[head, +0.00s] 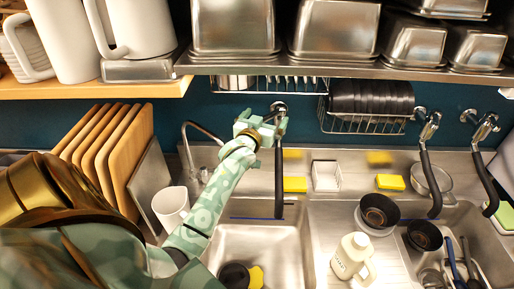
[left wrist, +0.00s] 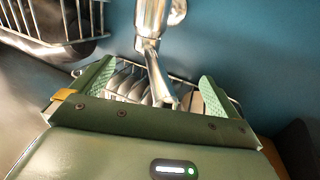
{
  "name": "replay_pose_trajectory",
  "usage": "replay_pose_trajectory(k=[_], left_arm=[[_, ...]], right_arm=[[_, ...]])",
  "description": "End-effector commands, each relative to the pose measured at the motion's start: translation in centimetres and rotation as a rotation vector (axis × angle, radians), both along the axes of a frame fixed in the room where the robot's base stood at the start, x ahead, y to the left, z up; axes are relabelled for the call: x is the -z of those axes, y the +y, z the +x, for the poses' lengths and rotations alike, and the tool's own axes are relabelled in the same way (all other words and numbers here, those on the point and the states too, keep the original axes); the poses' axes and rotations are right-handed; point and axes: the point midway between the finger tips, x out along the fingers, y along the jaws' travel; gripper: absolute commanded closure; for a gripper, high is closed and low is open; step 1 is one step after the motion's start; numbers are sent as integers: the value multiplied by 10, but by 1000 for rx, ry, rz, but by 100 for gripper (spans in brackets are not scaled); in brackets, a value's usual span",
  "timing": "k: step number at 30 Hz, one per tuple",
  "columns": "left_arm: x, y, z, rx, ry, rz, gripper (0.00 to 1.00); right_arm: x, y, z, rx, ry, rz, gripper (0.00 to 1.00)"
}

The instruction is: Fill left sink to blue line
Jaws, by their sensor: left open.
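The left sink (head: 232,238) is a steel basin at the bottom centre of the head view. A dark blue line (head: 248,219) runs along its back wall. A wall faucet (head: 279,107) with a black hose (head: 279,175) hangs over the basin; I see no water stream. My left gripper (head: 259,129) is raised at this faucet, just left of its hose. In the left wrist view, my open left gripper (left wrist: 158,72) has the chrome faucet part (left wrist: 152,55) between its fingers, with gaps on both sides. My right gripper is out of view.
A black bowl (head: 234,275) and a yellow sponge (head: 256,277) lie in the left sink. A white jug (head: 354,257) and black bowls (head: 379,211) stand to its right. A wire rack (head: 250,84) is close behind the gripper. Cutting boards (head: 117,150) stand left.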

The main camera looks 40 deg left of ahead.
Motion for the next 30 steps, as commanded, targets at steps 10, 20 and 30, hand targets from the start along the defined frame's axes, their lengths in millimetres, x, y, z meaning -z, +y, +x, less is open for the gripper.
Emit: replay_pose_trajectory(k=[10,20,30], left_arm=[[0,-9,2,0,-1,-2,0],[0,-31,9,0,0,-2,0],[0,-48,14,0,1,-1,0]], right_arm=[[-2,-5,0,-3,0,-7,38],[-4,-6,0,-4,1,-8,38],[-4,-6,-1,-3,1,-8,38]])
